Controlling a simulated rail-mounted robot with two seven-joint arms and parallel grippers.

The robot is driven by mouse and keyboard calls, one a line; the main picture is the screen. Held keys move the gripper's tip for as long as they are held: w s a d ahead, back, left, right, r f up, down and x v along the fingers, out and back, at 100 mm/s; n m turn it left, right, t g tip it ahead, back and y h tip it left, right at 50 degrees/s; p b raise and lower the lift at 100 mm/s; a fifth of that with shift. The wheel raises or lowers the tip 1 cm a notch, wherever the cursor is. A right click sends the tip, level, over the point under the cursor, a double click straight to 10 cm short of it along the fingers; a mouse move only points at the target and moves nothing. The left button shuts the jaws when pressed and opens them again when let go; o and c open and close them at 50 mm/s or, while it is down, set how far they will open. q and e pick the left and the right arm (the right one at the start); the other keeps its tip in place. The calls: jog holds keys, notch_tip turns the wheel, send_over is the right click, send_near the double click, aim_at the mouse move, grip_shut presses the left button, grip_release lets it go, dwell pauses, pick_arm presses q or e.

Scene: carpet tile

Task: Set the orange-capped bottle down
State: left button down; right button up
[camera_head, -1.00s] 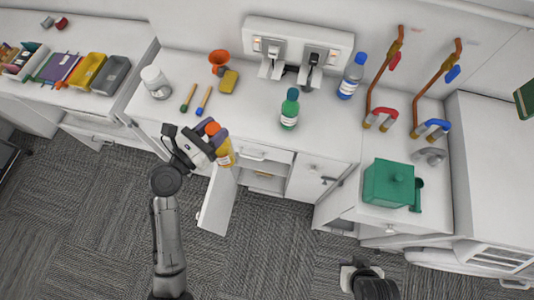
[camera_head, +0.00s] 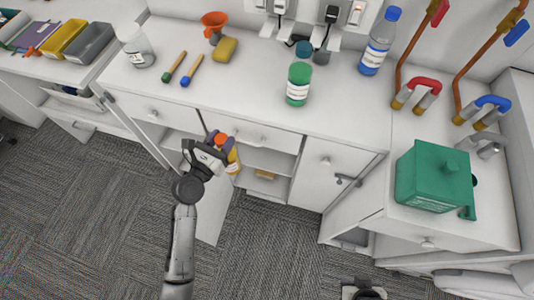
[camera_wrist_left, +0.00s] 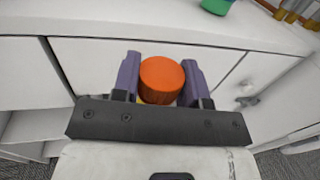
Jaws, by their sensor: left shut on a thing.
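The orange-capped bottle (camera_head: 234,162) has a yellow body with a pale label. My left gripper (camera_head: 221,143) is shut on it near the cap and holds it roughly upright in front of the open cabinet below the counter. In the left wrist view the orange cap (camera_wrist_left: 161,79) sits between the two purple fingers; the body is mostly hidden below it. The bottle's base is seen against the cabinet opening, and I cannot tell whether it touches anything. My right gripper (camera_head: 363,291) is only partly seen at the bottom edge, its fingers unclear.
The cabinet's open door (camera_head: 208,212) stands beside my left arm. A shelf with a yellow item (camera_head: 265,175) shows inside. A green box (camera_head: 432,178) is at right.

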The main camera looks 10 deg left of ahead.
pick_arm(q)
notch_tip(320, 180, down, 31)
jog(key=w+n+y+b, duration=0.2)
jog(key=w+y+b, duration=0.15)
jog(key=b, duration=1.85)
jog(key=w+b, duration=0.8)
jog(key=w, duration=0.9)
jog(key=shift+t, duration=0.3)
jog(key=shift+d+f, duration=0.1)
jog(key=shift+w, duration=0.1)
jog(key=shift+f, duration=0.1)
jog(key=c, duration=0.6)
grip_release()
jog(key=shift+f, duration=0.1)
jog(key=shift+c, duration=0.2)
